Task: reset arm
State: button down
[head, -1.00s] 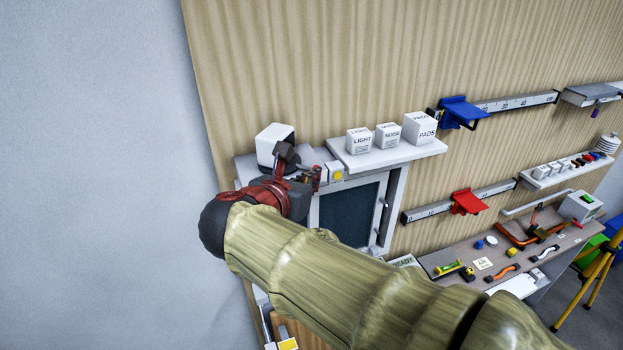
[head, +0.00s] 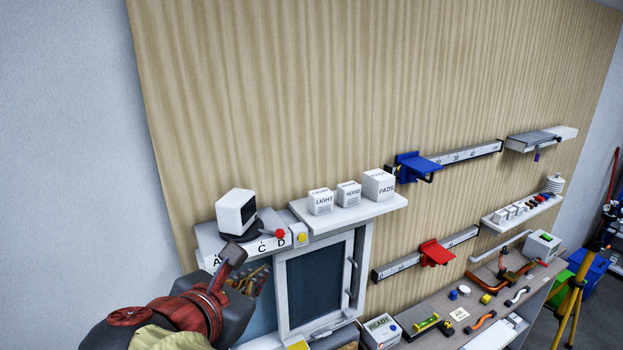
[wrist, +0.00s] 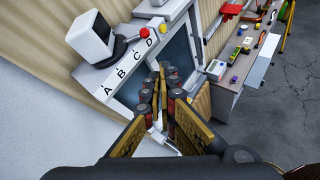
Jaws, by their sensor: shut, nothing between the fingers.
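My gripper (head: 256,280) is at the lower left of the head view, with my red and black wrist below it. It is in front of the lettered ledge (head: 207,245) and the cabinet with a dark door panel (head: 320,283). In the wrist view my gripper (wrist: 163,75) points toward the dark panel. Its fingers are together with nothing between them. The gap between fingertips and panel is hard to judge.
A white box-shaped device (head: 236,213) and a red knob (head: 280,234) are on the ledge close by. A shelf (head: 350,213) holds white boxes. A workbench (head: 450,325) with tools stands right. Blank wall lies left.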

jog(key=s+d+f+m+g+y+b, duration=0.1)
jog(key=s+d+f+m+g+b, duration=0.15)
jog(key=d+f+m, duration=0.4)
jog(key=s+d+f+m+g+b, duration=0.2)
jog(key=s+f+m+b, duration=0.2)
jog(key=f, duration=0.6)
jog(key=s+d+f+m+g+y+b, duration=0.1)
jog(key=s+d+f+m+g+b, duration=0.25)
jog(key=f+m, duration=0.35)
jog(key=s+d+f+m+t+b, duration=0.1)
jog(key=s+d+f+m+b, duration=0.1)
jog(key=d+f+m+b, duration=1)
jog(key=d+f+b, duration=0.5)
jog(key=d+f, duration=0.2)
jog(key=shift+s+f, duration=0.25)
jog(key=shift+s, duration=0.15)
